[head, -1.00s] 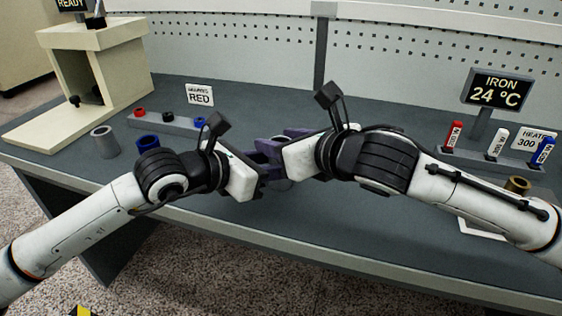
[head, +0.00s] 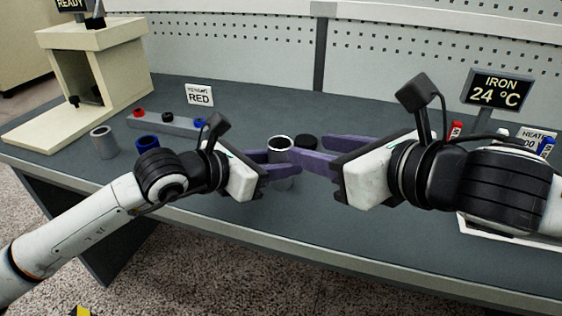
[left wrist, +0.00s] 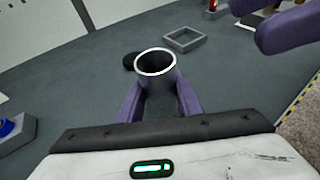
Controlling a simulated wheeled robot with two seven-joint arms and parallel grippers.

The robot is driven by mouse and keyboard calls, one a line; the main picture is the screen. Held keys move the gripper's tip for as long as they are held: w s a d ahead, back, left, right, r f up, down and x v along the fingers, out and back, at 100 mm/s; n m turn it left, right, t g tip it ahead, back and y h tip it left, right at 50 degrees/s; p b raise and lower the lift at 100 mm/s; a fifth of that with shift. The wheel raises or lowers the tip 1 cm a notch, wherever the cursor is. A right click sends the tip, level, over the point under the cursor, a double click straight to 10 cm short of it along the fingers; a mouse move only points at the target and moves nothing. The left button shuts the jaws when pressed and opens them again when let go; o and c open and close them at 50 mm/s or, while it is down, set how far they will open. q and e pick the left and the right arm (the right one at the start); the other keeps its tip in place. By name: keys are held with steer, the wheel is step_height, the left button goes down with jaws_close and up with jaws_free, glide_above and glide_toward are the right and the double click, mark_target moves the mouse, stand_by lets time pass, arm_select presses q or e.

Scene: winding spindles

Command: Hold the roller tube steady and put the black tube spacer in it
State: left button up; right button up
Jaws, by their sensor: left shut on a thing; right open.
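The grey roller tube (head: 281,182) stands upright with its pale rim up; the left wrist view shows the tube too (left wrist: 155,64). My left gripper (head: 282,168) is shut on the tube's sides. The inside of the tube looks dark, and I cannot tell what is in it. The black tube spacer (head: 306,142) is a dark disc behind and right of the tube in the head view. In the left wrist view the spacer (left wrist: 130,61) lies on the table beside the tube, partly hidden by it. My right gripper (head: 310,150) is open and empty, its fingers pointing left towards the tube.
A small square grey tray (left wrist: 184,40) is on the table past the tube. At the left stand a loose grey tube (head: 103,143), a blue ring (head: 147,143) and a rack (head: 178,124) with coloured caps. An iron display (head: 497,90) stands at the right. The front table is clear.

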arm_select(q)
steer(key=o, duration=1.3)
steer(key=shift+c, duration=0.2)
steer(key=shift+a, duration=0.1)
